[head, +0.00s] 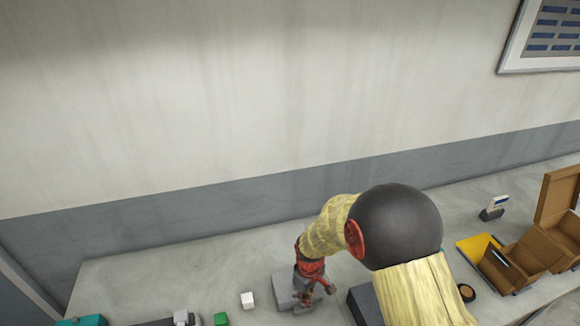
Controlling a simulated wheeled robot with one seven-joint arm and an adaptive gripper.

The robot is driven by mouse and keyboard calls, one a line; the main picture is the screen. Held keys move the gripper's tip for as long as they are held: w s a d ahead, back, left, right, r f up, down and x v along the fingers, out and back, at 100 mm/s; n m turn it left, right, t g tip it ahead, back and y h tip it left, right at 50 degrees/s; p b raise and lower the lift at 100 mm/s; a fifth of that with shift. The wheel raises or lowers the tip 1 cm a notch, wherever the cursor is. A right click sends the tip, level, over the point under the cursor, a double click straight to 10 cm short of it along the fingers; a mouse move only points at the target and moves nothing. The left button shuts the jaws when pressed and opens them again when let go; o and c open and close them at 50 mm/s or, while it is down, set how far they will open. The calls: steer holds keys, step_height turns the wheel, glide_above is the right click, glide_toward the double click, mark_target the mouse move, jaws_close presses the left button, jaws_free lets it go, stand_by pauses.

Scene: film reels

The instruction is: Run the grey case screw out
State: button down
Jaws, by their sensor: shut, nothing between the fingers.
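A light grey block-shaped case (284,291) stands on the bench at the lower middle of the head view. My gripper (324,293) is at its right side, pointing down, shut with nothing held. It overlaps the right part of the case in the picture, and I cannot tell whether they touch. I cannot make out the screw; it is hidden or too small to see.
My arm covers much of the bench's middle right. A dark grey box (362,306) stands right of the gripper. Brown open boxes (545,243) and a yellow item (472,246) lie right. The back-left bench (150,275) is clear.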

mark_target(303, 306)
steer(key=shift+f+b, duration=2.15)
steer(key=shift+f, duration=1.3)
steer(key=shift+s+f, duration=0.1)
steer(key=shift+s, duration=0.05)
steer(key=shift+w, duration=0.4)
steer(key=shift+w+d+b, duration=0.3)
steer(key=shift+w+d, duration=0.25)
steer(key=shift+w, duration=0.1)
